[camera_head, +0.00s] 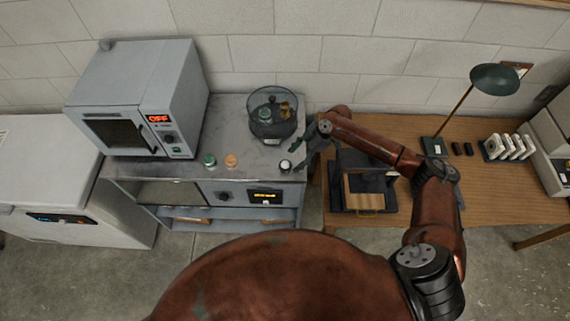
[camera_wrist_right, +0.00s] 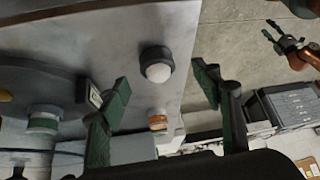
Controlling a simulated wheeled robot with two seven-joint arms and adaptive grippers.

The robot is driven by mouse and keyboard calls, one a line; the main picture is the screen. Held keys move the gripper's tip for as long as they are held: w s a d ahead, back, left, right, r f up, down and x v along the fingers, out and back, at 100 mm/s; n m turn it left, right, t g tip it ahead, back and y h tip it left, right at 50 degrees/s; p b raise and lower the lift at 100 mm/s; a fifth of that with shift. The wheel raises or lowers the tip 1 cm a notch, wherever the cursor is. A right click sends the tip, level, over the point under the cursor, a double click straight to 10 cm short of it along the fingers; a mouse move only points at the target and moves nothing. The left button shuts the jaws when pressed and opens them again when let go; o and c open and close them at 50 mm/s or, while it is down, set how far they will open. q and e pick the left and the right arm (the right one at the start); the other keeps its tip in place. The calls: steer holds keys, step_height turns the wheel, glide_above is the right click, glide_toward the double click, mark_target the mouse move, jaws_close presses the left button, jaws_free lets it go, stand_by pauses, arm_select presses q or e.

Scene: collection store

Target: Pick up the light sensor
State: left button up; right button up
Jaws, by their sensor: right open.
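The light sensor, a small black round body with a white dome, stands on the grey counter near its front right edge (camera_head: 285,166). In the right wrist view the light sensor (camera_wrist_right: 157,66) shows beyond and between my fingertips. My right gripper (camera_head: 298,154) is open and empty, just beside and above the sensor, apart from it. In the right wrist view its two green-padded fingers (camera_wrist_right: 163,90) are spread wide. My left gripper (camera_wrist_right: 269,28) shows small at the upper right of the wrist view, over the floor, with its fingers apart; it is out of the head view.
A green-lidded jar (camera_head: 209,160) and an orange-lidded jar (camera_head: 231,161) stand left of the sensor. A clear round container (camera_head: 272,112) stands behind it. A grey oven (camera_head: 140,100) fills the counter's left. A wooden desk (camera_head: 490,190) with a black tray unit (camera_head: 366,200) is right.

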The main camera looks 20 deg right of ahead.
mark_target(288, 162)
steer(key=x, duration=0.1)
steer(key=p+x, duration=0.1)
steer(key=x, duration=0.2)
steer(key=shift+w+a+r, duration=0.25)
steer(key=shift+w, duration=0.05)
steer(key=shift+a+f, duration=0.15)
steer(key=shift+f, duration=0.2)
steer(key=shift+a+f, duration=0.1)
steer(key=shift+f, duration=0.1)
steer(key=c, duration=1.2)
arm_select(q)
steer(key=shift+w+r, duration=0.1)
steer(key=shift+r, duration=0.7)
arm_select(e)
steer(key=shift+c, duration=0.3)
arm_select(q)
steer(key=shift+w, duration=0.15)
